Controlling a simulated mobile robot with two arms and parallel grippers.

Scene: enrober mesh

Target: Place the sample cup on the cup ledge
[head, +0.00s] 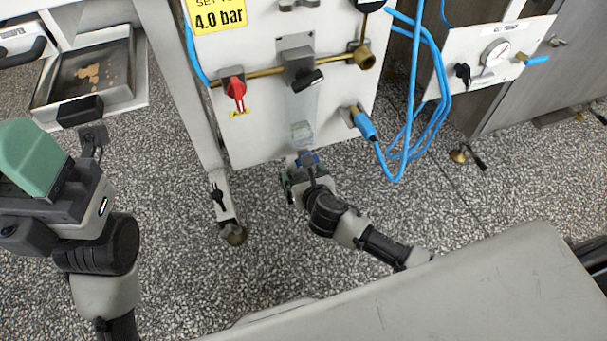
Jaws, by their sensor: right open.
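My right gripper (302,161) is open, low in front of the white panel, with its arm coming in from the lower right. A small clear, cup-like piece (301,131) shows just above its fingertips, below a clear tube. It may be the sample cup; I cannot tell whether it rests on a ledge or touches the gripper. A small blue part shows at the gripper's fingers. The cup ledge cannot be made out clearly. My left gripper (92,140) is at the left, beside a green block-shaped part; its jaws cannot be read.
The white panel (255,130) carries a red-handled valve (235,90), a brass pipe and a blue hose fitting (364,125). Blue hoses (430,135) hang at its right. A drawer-like tray (125,88) with brown pieces stands at upper left. The speckled floor between is mostly clear.

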